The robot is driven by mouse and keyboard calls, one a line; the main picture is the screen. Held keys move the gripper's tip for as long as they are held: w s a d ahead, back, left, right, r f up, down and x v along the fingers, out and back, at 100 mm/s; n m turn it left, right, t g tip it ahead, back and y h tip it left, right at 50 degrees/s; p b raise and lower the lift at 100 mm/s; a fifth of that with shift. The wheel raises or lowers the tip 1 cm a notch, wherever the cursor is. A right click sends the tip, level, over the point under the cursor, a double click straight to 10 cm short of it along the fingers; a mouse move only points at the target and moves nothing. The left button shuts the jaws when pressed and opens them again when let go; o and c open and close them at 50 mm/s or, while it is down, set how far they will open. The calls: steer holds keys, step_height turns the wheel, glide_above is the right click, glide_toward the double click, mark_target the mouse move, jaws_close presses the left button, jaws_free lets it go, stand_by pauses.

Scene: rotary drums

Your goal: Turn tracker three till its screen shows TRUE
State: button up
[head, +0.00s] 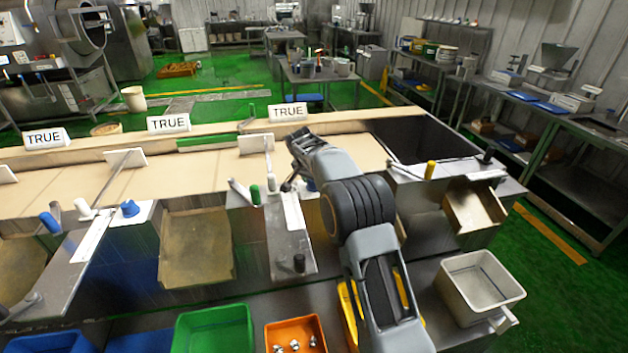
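Three small white screens stand along the back edge of the conveyor. The left screen (46,138), the middle screen (169,123) and the right screen (288,112) all read TRUE. No numbers show on them, so I cannot tell which belongs to tracker three. White plates with thin rods stand on the belt, one at the left (126,158) and one near my arm (255,143). My gripper (289,184) is low at the front edge of the belt, beside the right plate. My arm hides most of it, and its fingers are not clear.
Metal stations with coloured knobs line the front, including a green knob (255,194) and a blue knob (130,208). A green bin (214,312), an orange bin (296,325) with small metal parts and a white bin (480,272) sit below. Green floor is clear at right.

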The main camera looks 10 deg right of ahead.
stand_by(0.4)
steer(key=o, duration=0.9)
steer(key=shift+r, duration=0.1)
steer(key=b+v, duration=0.1)
steer(key=v, duration=1.2)
steer(key=shift+s+a+r, duration=0.1)
steer(key=shift+a+r, duration=0.05)
steer(key=shift+r, duration=0.15)
